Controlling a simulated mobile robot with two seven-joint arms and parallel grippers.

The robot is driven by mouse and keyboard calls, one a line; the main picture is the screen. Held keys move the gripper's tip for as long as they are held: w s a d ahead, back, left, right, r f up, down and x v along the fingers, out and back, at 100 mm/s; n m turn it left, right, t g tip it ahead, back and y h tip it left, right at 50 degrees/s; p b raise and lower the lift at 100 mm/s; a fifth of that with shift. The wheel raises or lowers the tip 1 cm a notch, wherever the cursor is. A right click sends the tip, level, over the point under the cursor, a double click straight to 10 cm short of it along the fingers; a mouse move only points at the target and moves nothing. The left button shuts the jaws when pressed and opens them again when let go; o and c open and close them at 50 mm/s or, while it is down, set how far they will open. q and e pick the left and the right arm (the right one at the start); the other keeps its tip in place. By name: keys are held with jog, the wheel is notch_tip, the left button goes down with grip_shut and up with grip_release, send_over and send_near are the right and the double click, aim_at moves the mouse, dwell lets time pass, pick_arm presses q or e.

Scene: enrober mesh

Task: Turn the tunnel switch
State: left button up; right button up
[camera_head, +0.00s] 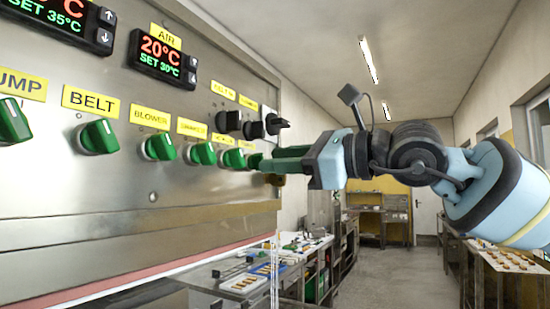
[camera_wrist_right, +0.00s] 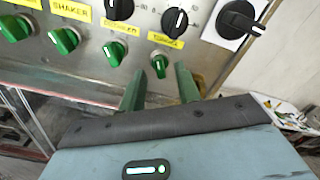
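The tunnel switch (camera_wrist_right: 159,66) is the rightmost green knob in the row, under a small yellow label that seems to read TUNNEL. In the head view the tunnel switch (camera_head: 254,160) is at the right end of the panel, partly hidden by my gripper. My right gripper (camera_wrist_right: 162,82) is open, its two green fingers apart, with the knob showing between their tips. I cannot tell whether either finger touches it. In the head view my right gripper (camera_head: 264,163) reaches in from the right, close to the panel. My left gripper is not in view.
More green knobs stand left of it, including the belt switch (camera_head: 98,137) and blower switch (camera_head: 158,147). Black knobs (camera_head: 252,130) sit just above. The steel panel (camera_head: 120,190) ends just right of the switch. A table with trays (camera_head: 243,283) stands beyond; the aisle (camera_head: 385,285) is clear.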

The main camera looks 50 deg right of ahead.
jog(key=shift+x, duration=0.85)
grip_shut()
